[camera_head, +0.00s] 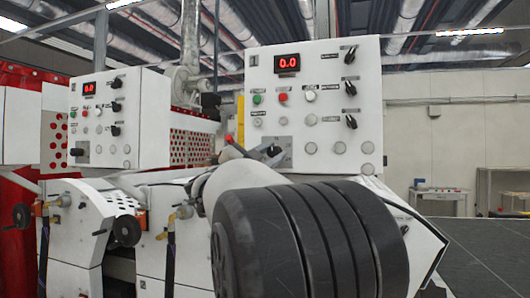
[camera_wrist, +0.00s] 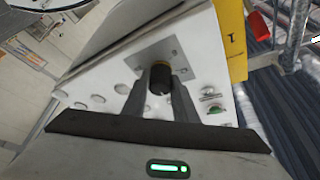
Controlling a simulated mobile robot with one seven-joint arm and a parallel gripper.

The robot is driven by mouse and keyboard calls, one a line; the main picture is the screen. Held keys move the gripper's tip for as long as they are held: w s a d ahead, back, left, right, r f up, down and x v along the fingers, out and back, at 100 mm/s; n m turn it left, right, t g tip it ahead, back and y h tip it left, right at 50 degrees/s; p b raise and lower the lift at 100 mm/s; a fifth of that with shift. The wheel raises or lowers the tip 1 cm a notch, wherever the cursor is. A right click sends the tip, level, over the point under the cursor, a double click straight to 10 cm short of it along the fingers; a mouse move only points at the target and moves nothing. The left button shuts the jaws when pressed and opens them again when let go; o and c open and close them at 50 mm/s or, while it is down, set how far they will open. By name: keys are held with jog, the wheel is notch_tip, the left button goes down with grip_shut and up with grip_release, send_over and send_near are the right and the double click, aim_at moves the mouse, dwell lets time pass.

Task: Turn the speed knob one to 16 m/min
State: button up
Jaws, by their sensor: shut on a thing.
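The near control panel (camera_head: 360,95) is white and its red display (camera_head: 287,62) reads 0.0. I cannot read any scale markings around the knob.
Above the plate are green (camera_head: 257,99) and red (camera_head: 282,97) buttons, and black switches (camera_head: 351,88) line the panel's right side. A second similar panel (camera_head: 103,110), also showing 0.0, stands at left. A yellow part (camera_wrist: 232,40) and red part (camera_wrist: 258,25) lie beside the panel in the wrist view.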

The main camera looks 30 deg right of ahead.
jog(key=shift+m+g, duration=0.4)
jog(key=shift+m, duration=0.1)
jog(key=o, duration=1)
jog(key=shift+o, duration=0.2)
jog(key=b+v, duration=0.2)
jog(key=v, duration=1.5)
jog(key=shift+a+f, duration=0.15)
jog(key=shift+a, duration=0.05)
jog(key=shift+s, duration=0.1)
